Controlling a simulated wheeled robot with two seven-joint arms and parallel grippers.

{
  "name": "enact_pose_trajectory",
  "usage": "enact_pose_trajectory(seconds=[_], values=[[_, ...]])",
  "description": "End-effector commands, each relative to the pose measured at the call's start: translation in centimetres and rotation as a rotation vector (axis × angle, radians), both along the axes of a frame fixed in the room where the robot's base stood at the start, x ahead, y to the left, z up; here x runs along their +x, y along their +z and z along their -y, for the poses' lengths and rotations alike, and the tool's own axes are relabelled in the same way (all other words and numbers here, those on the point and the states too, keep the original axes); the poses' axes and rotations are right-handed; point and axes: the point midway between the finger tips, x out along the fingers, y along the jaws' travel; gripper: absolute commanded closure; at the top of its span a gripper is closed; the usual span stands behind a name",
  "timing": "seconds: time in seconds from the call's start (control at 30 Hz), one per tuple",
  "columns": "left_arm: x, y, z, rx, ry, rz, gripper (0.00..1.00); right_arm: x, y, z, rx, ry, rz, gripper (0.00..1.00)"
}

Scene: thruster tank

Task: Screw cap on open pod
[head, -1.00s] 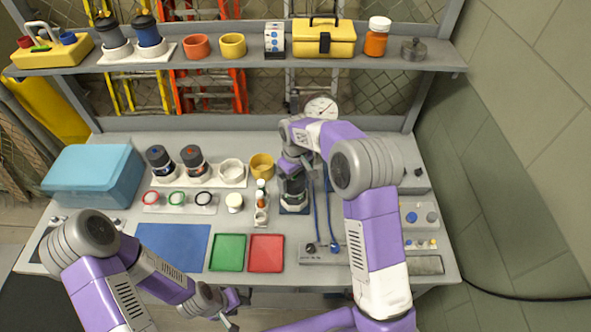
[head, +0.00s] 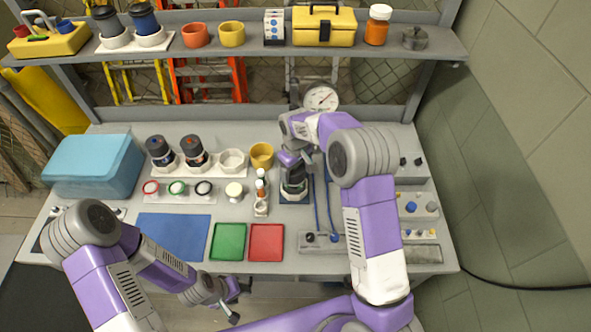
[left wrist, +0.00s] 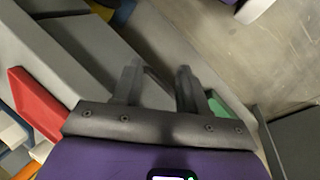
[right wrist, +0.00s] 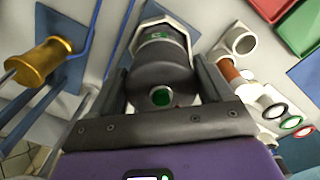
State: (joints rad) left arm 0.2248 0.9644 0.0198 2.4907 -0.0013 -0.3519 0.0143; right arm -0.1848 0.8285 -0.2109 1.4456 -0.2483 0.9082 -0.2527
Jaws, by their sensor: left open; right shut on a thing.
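The pod (right wrist: 166,36) is a dark cylinder with a green marking, upright in a pale many-sided holder (right wrist: 186,26) on the bench. It also shows in the head view (head: 294,183). A dark grey cap (right wrist: 158,72) with a green dot sits in line on top of it; how far it is threaded cannot be told. My right gripper (right wrist: 160,84) is shut on the cap, a finger on each side. In the head view my right gripper (head: 296,164) partly hides the cap. My left gripper (left wrist: 157,82) is open and empty, off the bench's front edge (head: 236,290).
Two capped pods (head: 160,150) (head: 195,151) stand in a white rack beside an empty ring (head: 232,160). Red, green and black rings (head: 177,188) lie in front. Small bottles (head: 261,190) stand just left of the held pod; blue cables (head: 315,205) run to its right. The blue mat (head: 173,236) is clear.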

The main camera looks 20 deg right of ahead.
Motion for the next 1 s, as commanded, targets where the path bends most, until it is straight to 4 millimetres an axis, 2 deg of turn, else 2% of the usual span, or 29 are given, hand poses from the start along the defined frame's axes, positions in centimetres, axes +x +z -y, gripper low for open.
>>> enact_pose_trajectory(seconds=[0.27,0.6,0.73,1.0], values=[[0.00,-0.02,0.00,0.000,0.000,0.000,0.57,0.01,0.01,-0.04,0.000,-0.033,0.000,0.48],[0.00,0.11,0.00,0.000,0.000,0.000,0.57,0.01,0.01,0.02,-0.002,-0.528,0.001,0.48],[0.00,0.12,0.00,0.000,0.000,0.000,0.57,0.02,0.00,0.07,-0.002,-0.569,0.001,0.48],[0.00,0.51,0.00,0.000,0.000,0.000,0.57,0.04,0.05,0.22,-0.003,-0.861,0.003,0.47]])
